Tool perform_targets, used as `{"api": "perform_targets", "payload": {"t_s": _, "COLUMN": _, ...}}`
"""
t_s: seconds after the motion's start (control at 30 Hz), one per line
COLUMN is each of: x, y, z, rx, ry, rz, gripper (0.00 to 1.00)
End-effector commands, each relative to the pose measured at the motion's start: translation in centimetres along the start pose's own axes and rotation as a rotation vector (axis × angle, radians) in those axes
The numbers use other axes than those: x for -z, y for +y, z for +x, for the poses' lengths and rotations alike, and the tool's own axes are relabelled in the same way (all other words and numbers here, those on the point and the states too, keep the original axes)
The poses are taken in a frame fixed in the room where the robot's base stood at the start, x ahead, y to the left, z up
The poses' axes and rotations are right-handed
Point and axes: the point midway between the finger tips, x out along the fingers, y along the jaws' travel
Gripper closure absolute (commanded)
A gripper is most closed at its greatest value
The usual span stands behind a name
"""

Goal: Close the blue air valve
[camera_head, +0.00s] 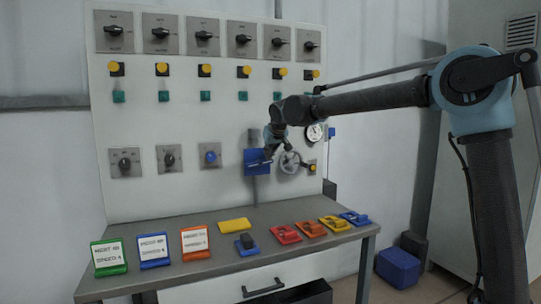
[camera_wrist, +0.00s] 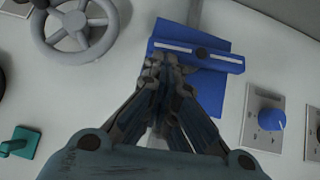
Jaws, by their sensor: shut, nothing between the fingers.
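The blue air valve (camera_head: 257,163) is on the white panel, with a blue plate and a grey pipe through it. In the wrist view, its long blue handle bar (camera_wrist: 205,59) lies across the plate (camera_wrist: 213,85), roughly crosswise to the pipe (camera_wrist: 194,14) and slightly tilted. My gripper (camera_head: 268,158) is at the valve, partly covering it in the head view. In the wrist view, my gripper (camera_wrist: 168,62) is shut and empty, its fingertips by the left part of the bar. I cannot tell whether they touch it. The plate's lower left is hidden behind the fingers.
A grey handwheel (camera_head: 290,162) sits close beside the valve. A blue knob (camera_head: 211,156) is on its other side. A round gauge (camera_head: 314,132) is near my arm. Below stands a grey table (camera_head: 190,281) with signs and coloured lockout pieces (camera_head: 285,234).

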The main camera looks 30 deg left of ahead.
Motion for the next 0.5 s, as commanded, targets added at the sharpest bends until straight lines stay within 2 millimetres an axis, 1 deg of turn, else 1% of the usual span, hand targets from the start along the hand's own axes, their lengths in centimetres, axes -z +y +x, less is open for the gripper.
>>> {"api": "perform_targets", "payload": {"t_s": 0.13, "x": 0.4, "y": 0.2, "z": -0.4, "rx": -0.001, "ry": 0.0, "rz": 0.001, "gripper": 1.0}}
{"api": "perform_targets", "payload": {"t_s": 0.27, "x": 1.5, "y": 0.4, "z": -1.4, "rx": -0.002, "ry": 0.0, "rz": 0.003, "gripper": 1.0}}
{"api": "perform_targets", "payload": {"t_s": 0.37, "x": 2.8, "y": 0.7, "z": -2.6, "rx": -0.004, "ry": -0.001, "rz": 0.005, "gripper": 1.0}}
{"api": "perform_targets", "payload": {"t_s": 0.5, "x": 2.8, "y": 0.6, "z": -5.5, "rx": -0.003, "ry": -0.001, "rz": 0.004, "gripper": 1.0}}
